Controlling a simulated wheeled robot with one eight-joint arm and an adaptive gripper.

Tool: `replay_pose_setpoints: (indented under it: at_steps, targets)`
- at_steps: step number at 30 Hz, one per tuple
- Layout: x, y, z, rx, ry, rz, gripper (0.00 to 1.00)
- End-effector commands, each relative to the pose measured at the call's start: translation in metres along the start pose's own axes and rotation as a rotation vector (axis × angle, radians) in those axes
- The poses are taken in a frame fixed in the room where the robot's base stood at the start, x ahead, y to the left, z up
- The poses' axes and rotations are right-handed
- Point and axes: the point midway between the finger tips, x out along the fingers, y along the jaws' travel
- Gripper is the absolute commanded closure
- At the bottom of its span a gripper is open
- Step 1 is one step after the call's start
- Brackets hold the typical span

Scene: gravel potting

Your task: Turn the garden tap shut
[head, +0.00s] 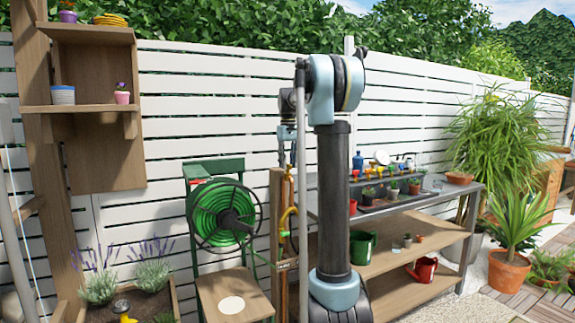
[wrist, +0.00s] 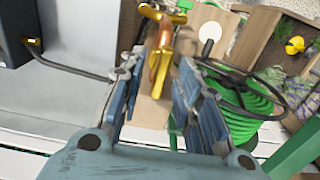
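The garden tap shows as a yellow, brass-like fitting (head: 287,220) on a wooden post between the hose reel and the potting bench. In the wrist view, yellow fittings (wrist: 150,12) and a copper-coloured upright part (wrist: 161,60) show at the top, beyond and between my fingers. I cannot tell which piece is the handle or how far it is turned. My gripper (wrist: 160,68) is open, with its two blue-grey fingers apart and nothing clearly held. In the head view my gripper (head: 288,160) points down above the tap, partly hidden by my arm.
A green hose reel (head: 225,212) stands left of the post; it also shows close beside my right finger in the wrist view (wrist: 240,105). The potting bench (head: 425,197) with small pots is to the right. A white slatted fence (head: 215,100) runs behind.

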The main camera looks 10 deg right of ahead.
Motion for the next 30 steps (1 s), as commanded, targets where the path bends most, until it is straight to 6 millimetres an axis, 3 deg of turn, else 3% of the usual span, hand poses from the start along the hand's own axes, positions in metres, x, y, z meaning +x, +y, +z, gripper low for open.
replay_pose_setpoints:
  at_steps: [4,8,9,20,30]
  targets:
    - [-0.0002,0.0,-0.0001,0.0,0.0,0.0,0.69]
    - [-0.0003,0.0,-0.0001,0.0,0.0,0.0,0.99]
    - [-0.0003,0.0,-0.0001,0.0,0.0,0.0,1.0]
    - [-0.0006,0.0007,-0.0001,0.021,0.0,0.001,1.0]
    - [-0.0008,0.0011,-0.0002,0.209,0.001,0.002,1.0]
